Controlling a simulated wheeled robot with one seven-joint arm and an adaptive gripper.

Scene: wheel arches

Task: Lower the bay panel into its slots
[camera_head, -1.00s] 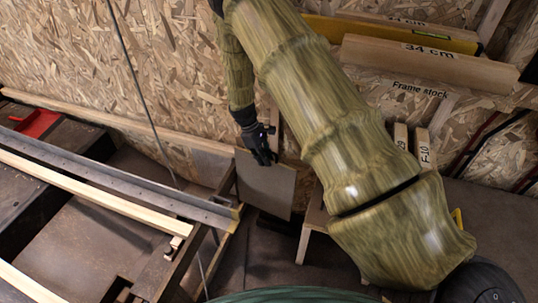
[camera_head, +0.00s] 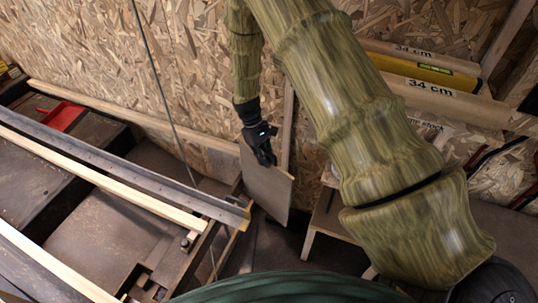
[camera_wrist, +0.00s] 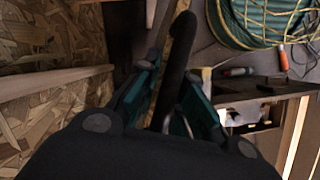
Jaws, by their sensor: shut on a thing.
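The bay panel, a flat grey-brown board (camera_head: 265,189), hangs tilted beside the end of the metal rail in the head view. My gripper (camera_head: 264,160) is shut on its upper edge and holds it. The board's lower corner is close to the rail's end; I cannot tell whether they touch. In the wrist view my gripper (camera_wrist: 168,100) shows teal finger parts on both sides of a dark curved bar (camera_wrist: 177,65). The panel is hard to make out there. I cannot clearly see the slots in either view.
A metal rail (camera_head: 150,178) and pale wooden strips (camera_head: 110,184) run across a dark frame at left. A red tray (camera_head: 62,117) lies behind them. A thin cable hangs in front of the chipboard wall (camera_head: 200,60).

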